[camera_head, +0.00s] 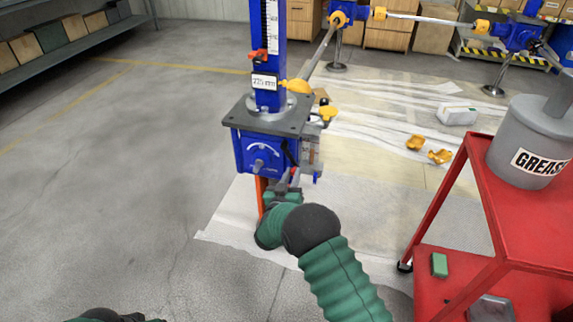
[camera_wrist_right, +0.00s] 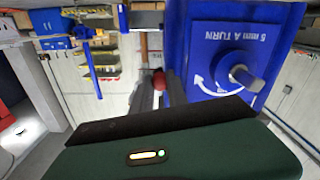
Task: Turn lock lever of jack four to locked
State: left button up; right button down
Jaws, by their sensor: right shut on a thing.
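A blue screw jack (camera_head: 262,152) stands in the middle of the head view, with a grey top plate, a tall blue column and a small readout. Its blue housing (camera_wrist_right: 222,45), marked "5 mm A TURN", fills the right of the wrist view. My right gripper (camera_head: 290,185) is at the lower right of the housing front. It is shut on what looks like the lock lever, whose red knob (camera_wrist_right: 159,80) shows between the fingers in the wrist view. The lever's position mark is hidden or too small to read. My left gripper is out of view; only a dark arm part shows at the bottom left.
A red cart (camera_head: 520,210) with a grey grease container (camera_head: 530,140) stands at the right. Yellow parts (camera_head: 428,150) and a white box (camera_head: 457,115) lie on the floor sheet behind. Yellow-jointed shafts run from the jack to other blue units. The floor at left is clear.

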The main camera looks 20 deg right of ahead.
jog(key=s+d+r+n+p, duration=0.2)
jog(key=r+n+p, duration=0.5)
jog(key=n+p, duration=0.4)
jog(key=shift+d+r+n+p, duration=0.2)
jog(key=shift+d+n+p, duration=0.2)
jog(key=shift+d+p, duration=0.15)
jog(key=c, duration=1.3)
grip_release()
